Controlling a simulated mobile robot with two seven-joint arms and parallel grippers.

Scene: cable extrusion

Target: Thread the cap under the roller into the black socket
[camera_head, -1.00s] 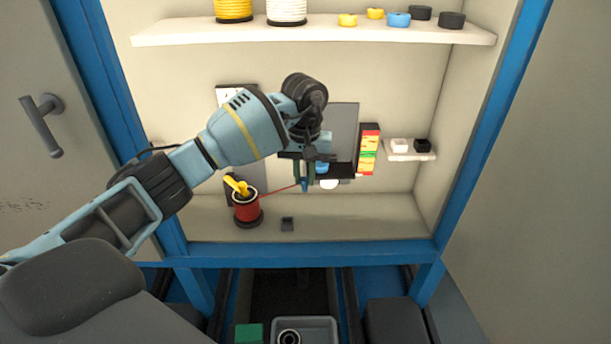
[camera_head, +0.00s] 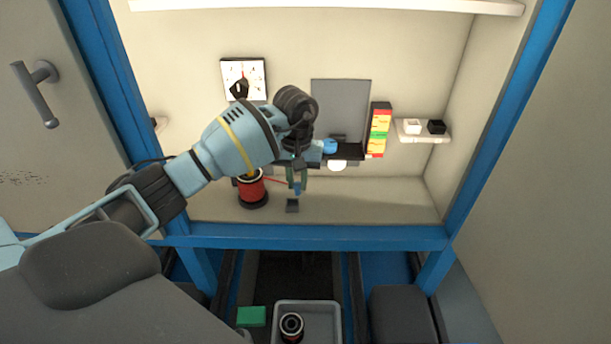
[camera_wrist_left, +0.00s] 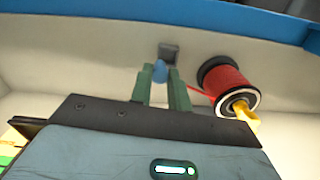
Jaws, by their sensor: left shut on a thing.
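My left gripper (camera_head: 297,180) is shut on a small blue cap (camera_head: 297,191), low over the cabinet floor. The cap also shows between the green fingers in the left wrist view (camera_wrist_left: 160,72). A red cable (camera_head: 275,181) runs from the red spool (camera_head: 251,188) to the gripper. A blue roller-like piece (camera_head: 330,146) and a white one (camera_head: 338,165) sit by a black bar at the back panel, just right of the gripper. A black cube (camera_head: 436,127), seemingly the socket, stands on a small side shelf. My right gripper is out of view.
A small dark block (camera_head: 292,206) stands on the cabinet floor (camera_head: 370,203) close below the cap. A white cube (camera_head: 413,126) sits beside the black one. A red, yellow and green stack (camera_head: 379,130) stands right of the grey panel (camera_head: 341,108). The floor's right side is clear.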

